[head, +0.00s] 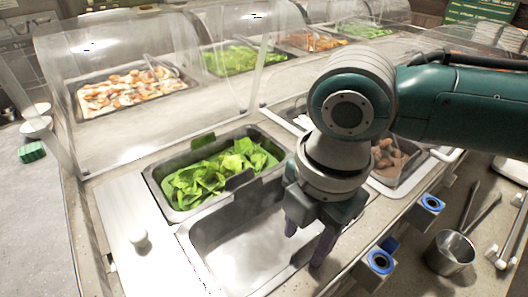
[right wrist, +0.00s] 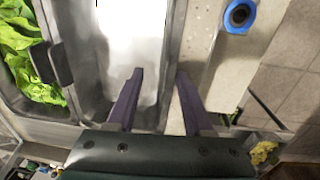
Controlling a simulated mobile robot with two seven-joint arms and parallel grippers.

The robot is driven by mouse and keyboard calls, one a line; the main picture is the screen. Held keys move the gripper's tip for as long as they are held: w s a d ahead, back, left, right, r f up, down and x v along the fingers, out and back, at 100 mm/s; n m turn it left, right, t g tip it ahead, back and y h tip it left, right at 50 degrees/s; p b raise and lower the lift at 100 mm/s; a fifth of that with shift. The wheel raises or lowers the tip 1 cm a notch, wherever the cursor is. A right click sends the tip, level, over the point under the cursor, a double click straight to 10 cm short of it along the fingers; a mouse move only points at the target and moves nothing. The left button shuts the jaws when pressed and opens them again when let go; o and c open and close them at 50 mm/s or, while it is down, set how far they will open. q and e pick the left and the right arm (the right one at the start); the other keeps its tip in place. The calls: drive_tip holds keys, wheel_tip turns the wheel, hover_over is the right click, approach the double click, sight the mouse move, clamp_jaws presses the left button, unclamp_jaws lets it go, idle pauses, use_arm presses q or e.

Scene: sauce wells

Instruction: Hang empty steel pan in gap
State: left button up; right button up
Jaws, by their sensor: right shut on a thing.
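The empty steel pan (head: 232,240) lies in the counter opening just in front of the lettuce pan (head: 160,209), between it and the counter's near edge. My right gripper (head: 306,238) points down at the pan's right-hand side. In the right wrist view its two purple fingers (right wrist: 158,88) stand on either side of the pan's side wall and rim, shut on it. The empty pan's bare inside (right wrist: 128,50) shows there too. I cannot tell whether its rim rests fully on the counter all round. My left gripper is in neither view.
A pan of brown food (head: 390,160) is behind my right wrist. Blue-ringed fittings (head: 380,261) line the front edge. A steel pot (head: 450,252) stands at right. Clear guards (head: 150,110) rise behind.

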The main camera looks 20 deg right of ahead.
drive_tip(key=shift+o, duration=1.2)
drive_tip(key=shift+s+d+f, duration=0.2)
drive_tip(key=shift+d+f, duration=0.1)
drive_tip(key=shift+f, duration=0.15)
drive_tip(key=shift+s+d+f, duration=0.15)
drive_tip(key=shift+d+f, duration=0.1)
drive_tip(key=shift+f, duration=0.2)
wheel_tip(320, 180, up, 12)
drive_tip(key=shift+a+f+p, duration=0.15)
drive_tip(key=shift+a+p, duration=0.2)
drive_tip(key=shift+w, duration=0.1)
